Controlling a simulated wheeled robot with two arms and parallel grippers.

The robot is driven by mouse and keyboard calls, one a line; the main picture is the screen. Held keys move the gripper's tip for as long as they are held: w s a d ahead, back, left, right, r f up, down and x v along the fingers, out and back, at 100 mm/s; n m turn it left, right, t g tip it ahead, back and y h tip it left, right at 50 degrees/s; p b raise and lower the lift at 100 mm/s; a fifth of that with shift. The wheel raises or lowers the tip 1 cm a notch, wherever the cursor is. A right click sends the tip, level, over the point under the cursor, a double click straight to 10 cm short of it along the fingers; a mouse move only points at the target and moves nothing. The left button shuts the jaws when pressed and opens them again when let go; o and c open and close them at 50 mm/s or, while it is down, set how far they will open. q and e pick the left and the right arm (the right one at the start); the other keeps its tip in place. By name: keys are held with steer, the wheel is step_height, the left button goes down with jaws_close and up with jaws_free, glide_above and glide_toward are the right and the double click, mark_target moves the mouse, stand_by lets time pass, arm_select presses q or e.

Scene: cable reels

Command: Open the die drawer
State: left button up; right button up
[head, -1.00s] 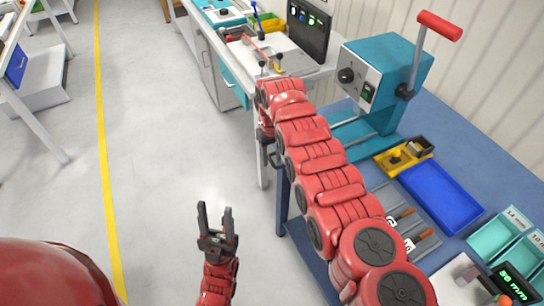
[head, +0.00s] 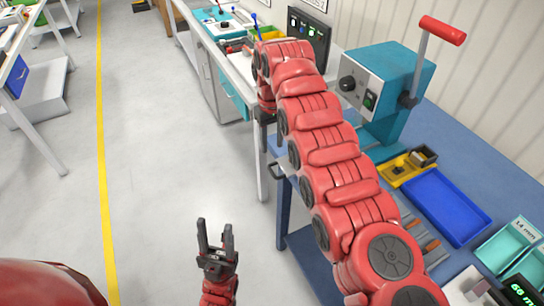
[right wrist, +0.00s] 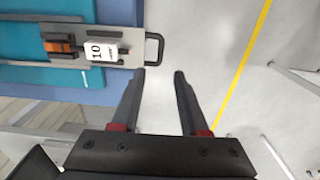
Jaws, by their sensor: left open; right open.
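The die drawer (right wrist: 75,45) is a grey slide carrying a block marked 10, at the upper left of the right wrist view. Its dark loop handle (right wrist: 160,50) sticks out at the right end; it also shows in the head view (head: 274,172) at the bench's left edge. My right gripper (right wrist: 157,72) is open and empty, its fingertips just short of the handle in the picture, with the left tip closest. In the head view my right arm hides the right fingers and most of the drawer. My left gripper (head: 215,228) is open and empty over the floor.
A teal press (head: 385,85) with a red-handled lever stands on the blue bench (head: 470,160). A yellow tray (head: 405,168) and a blue tray (head: 445,205) lie beside it. A white bench stands behind. The floor (head: 160,180) to the left is clear.

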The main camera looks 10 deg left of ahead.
step_height(320, 180, up, 7)
steer(key=p, duration=0.6)
steer(key=shift+s, duration=0.1)
